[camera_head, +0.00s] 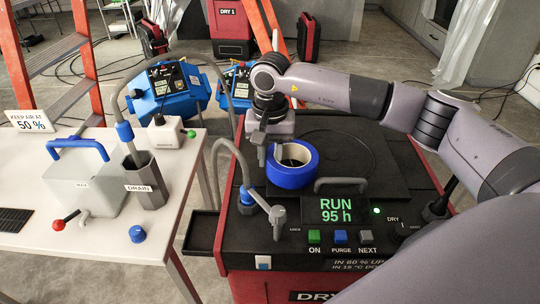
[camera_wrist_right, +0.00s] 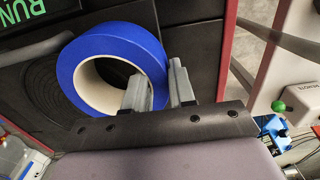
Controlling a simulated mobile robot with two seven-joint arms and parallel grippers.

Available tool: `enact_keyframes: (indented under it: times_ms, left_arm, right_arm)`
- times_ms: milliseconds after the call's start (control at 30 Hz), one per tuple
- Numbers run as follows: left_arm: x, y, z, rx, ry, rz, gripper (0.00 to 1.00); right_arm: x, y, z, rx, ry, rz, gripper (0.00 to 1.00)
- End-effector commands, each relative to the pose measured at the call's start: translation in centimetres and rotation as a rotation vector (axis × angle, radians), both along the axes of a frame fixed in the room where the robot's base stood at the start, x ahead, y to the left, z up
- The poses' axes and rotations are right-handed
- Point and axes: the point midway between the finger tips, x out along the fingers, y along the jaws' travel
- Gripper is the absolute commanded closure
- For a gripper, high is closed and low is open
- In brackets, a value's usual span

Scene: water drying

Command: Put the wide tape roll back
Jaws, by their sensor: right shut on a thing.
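The wide blue tape roll (camera_head: 292,176) has a pale core and lies with its open hole facing up, over the black top of the red dryer (camera_head: 233,251). My right gripper (camera_head: 271,153) reaches down at its back left edge. In the right wrist view the blue roll (camera_wrist_right: 108,43) has its wall between the two fingers of my right gripper (camera_wrist_right: 158,78), one finger inside the hole and one outside. The gripper is shut on the wall. I cannot tell whether the roll touches the dryer top. My left gripper is not in view.
A round black lid area (camera_head: 345,150) lies behind the roll. A grey handle (camera_head: 340,183), a lit "RUN 95 h" display (camera_head: 336,210) and a bent hose nozzle (camera_head: 277,214) stand close by. A white table (camera_head: 105,240) with a grey tank (camera_head: 82,183) and drain cup (camera_head: 146,181) is left.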

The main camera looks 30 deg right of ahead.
Motion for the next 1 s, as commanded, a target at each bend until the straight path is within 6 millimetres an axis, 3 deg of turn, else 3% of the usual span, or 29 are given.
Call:
enact_keyframes:
  times_ms: [333, 367, 433, 800, 1000]
  left_arm:
    - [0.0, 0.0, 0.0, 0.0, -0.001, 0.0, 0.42]
    - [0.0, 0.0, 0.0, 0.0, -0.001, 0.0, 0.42]
    - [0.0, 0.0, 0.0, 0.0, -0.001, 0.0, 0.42]
    - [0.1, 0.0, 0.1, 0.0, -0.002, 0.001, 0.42]
    - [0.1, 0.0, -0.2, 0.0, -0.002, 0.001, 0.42]
  right_arm:
    - [0.0, 0.0, -0.9, 0.0, -0.001, 0.002, 1.0]
    - [0.0, 0.0, -1.0, 0.0, -0.001, 0.002, 0.72]
    - [0.0, 0.0, -0.9, 0.0, -0.001, 0.002, 0.5]
    - [0.0, 0.0, -0.5, 0.001, -0.003, 0.002, 0.5]
    - [0.1, 0.0, 2.7, 0.001, -0.008, 0.002, 0.5]
